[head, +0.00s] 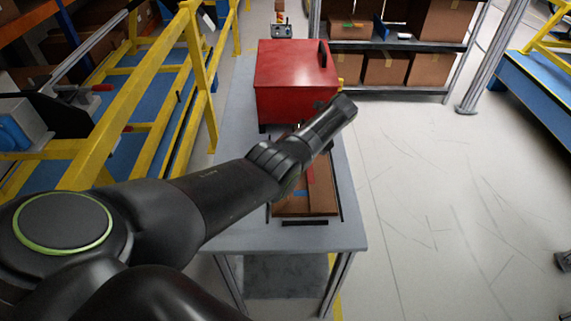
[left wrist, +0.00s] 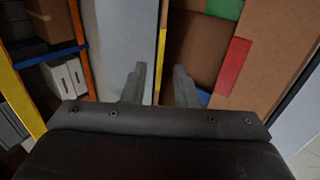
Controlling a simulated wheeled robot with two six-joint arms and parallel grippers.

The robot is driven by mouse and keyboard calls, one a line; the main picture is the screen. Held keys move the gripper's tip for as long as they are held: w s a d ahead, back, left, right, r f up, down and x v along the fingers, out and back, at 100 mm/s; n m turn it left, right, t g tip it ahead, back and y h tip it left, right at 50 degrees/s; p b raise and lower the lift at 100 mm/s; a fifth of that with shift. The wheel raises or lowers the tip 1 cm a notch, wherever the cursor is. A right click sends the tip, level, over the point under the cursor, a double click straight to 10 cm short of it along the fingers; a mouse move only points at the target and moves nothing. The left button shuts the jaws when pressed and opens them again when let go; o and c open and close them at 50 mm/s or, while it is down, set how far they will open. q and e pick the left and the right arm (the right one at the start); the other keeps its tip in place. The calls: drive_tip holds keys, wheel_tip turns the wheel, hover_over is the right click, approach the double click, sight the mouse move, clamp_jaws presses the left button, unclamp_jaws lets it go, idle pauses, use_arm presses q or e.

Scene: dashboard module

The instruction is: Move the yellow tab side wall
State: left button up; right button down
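In the left wrist view a narrow yellow strip (left wrist: 162,48) runs along the left edge of a brown box-like module (left wrist: 250,32). It looks like the yellow tab side wall. My left gripper (left wrist: 160,75) is open, its two fingers apart on either side of the strip's line. Nothing is clearly held, and contact cannot be told. In the head view the brown module (head: 318,198) lies on the grey table, partly covered by my left arm. The yellow tab and left fingertips are not clear there. My right gripper is not in view.
A red box (head: 292,75) stands behind the module on the grey table (head: 240,232). Red (left wrist: 233,67) and green (left wrist: 224,8) tabs show on the module. Yellow railings (head: 120,110) stand left; shelves with cartons (head: 385,68) stand behind. The floor at right is open.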

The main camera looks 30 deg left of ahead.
use_arm(q)
drive_tip(key=b+v, duration=0.1)
drive_tip(key=v, duration=1)
drive_tip(key=shift+b, duration=0.4)
drive_tip(key=shift+a, duration=0.1)
